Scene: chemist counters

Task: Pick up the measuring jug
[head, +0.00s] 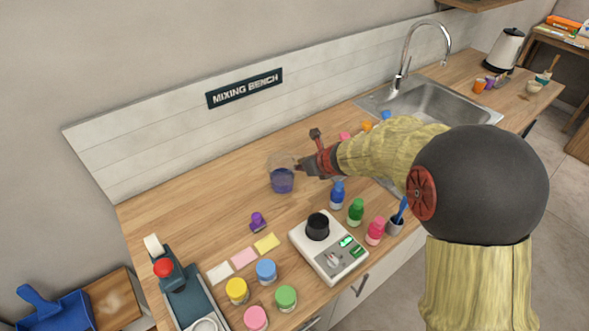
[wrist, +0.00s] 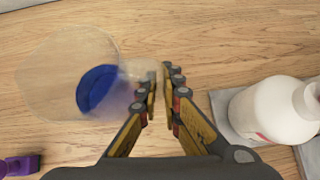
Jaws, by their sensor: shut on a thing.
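The measuring jug (head: 281,178) is a clear vessel with blue-purple liquid in it, at the middle of the wooden counter. My gripper (head: 303,167) reaches it from the right. In the wrist view the jug (wrist: 50,72) lies left of the fingers, its clear wall faint and its liquid dark blue. My gripper (wrist: 160,82) is shut on the jug's pale handle at the jug's right side. I cannot tell whether the jug's base is touching the counter.
A white scale (head: 330,262) with a black cup stands in front, near green and pink bottles. A small purple object (head: 257,222) lies nearer the front left. In the wrist view a white bottle (wrist: 275,108) stands close right of the fingers. The sink (head: 432,102) is at the back right.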

